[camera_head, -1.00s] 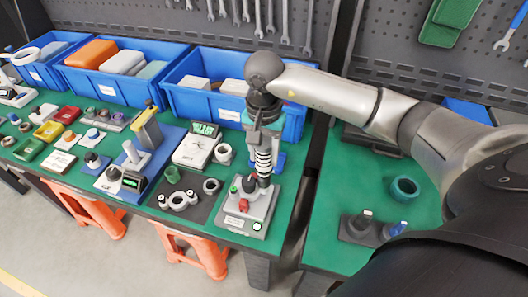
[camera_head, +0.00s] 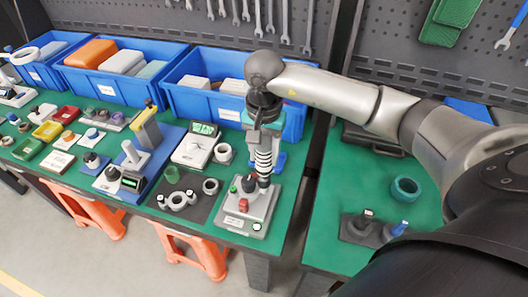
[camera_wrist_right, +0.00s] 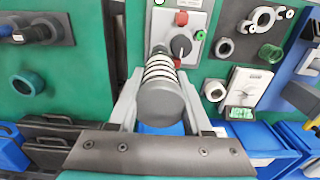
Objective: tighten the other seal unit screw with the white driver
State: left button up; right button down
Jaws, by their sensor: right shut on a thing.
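My right gripper (camera_head: 264,128) points down at the right end of the left bench. It is shut on the white driver (camera_head: 264,160), whose grip has white and dark bands; in the right wrist view the driver (camera_wrist_right: 160,100) shows its grey butt end between the two fingers (camera_wrist_right: 158,110). Below it is the grey seal unit (camera_head: 246,208) with a dark knob, a red part and small green parts; it also shows in the right wrist view (camera_wrist_right: 200,20). The driver's lower end is over the unit beside the dark knob; its tip and the screw are hidden. My left gripper is out of view.
A dark plate with rings (camera_head: 180,206) and a white meter (camera_head: 198,148) lie left of the unit. Blue bins (camera_head: 215,98) stand behind. On the right bench (camera_head: 325,225) are a dark holder with a blue-topped piece (camera_head: 398,229) and a teal ring (camera_head: 405,189).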

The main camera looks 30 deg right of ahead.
aim_at(264, 141)
jog(key=shift+f+b, duration=0.25)
jog(key=shift+b, duration=0.6)
dwell(2.1)
jog(key=shift+r+p, duration=1.55)
jog(key=shift+r, duration=1.05)
jog(key=shift+w+f, duration=0.1)
